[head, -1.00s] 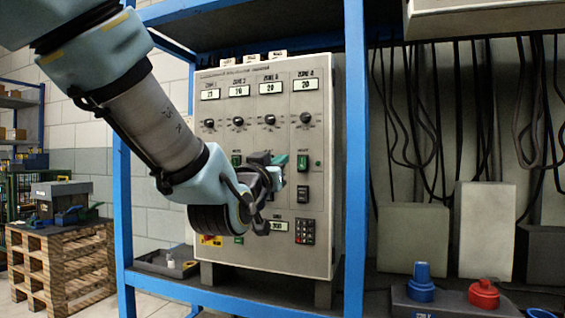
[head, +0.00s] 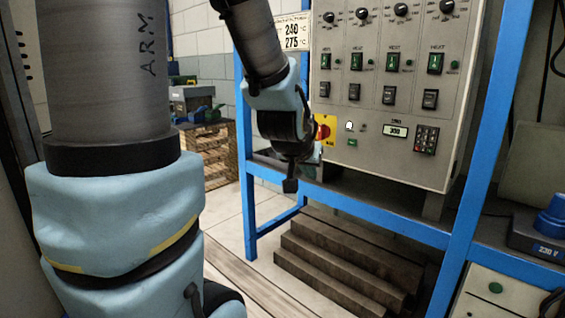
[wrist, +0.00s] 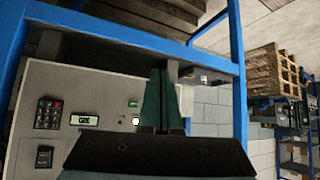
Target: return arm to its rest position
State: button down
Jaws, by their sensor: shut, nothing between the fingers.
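My gripper (wrist: 161,100) shows in the wrist view as two dark green fingers side by side, closed together with nothing between them. In the head view my forearm comes down from the top centre, and its end hangs in front of the lower left of the control panel. The fingers are hard to make out there. The grey control panel (head: 372,152) stands on the blue rack. It carries knobs, green and black switches, a red and yellow switch, a small display and a keypad.
A blue rack upright (head: 477,130) stands right of the panel, and a rack beam (head: 375,225) runs below it. Dark stacked beams (head: 335,265) lie on the floor. A wooden pallet (head: 217,150) stands behind at left. A blue connector (head: 552,218) sits at far right.

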jog(key=s+a+f+n+g+y, duration=0.2)
jog(key=s+a+f+g, duration=0.25)
jog(key=a, duration=0.25)
jog(key=s+a+f+n+g+y, duration=0.1)
jog(key=s+a+f+g, duration=0.2)
jog(key=s+a+f, duration=0.3)
notch_tip(320, 180, up, 26)
jog(key=p, duration=2.5)
jog(key=shift+a+r+p, duration=0.15)
jog(key=shift+p, duration=0.15)
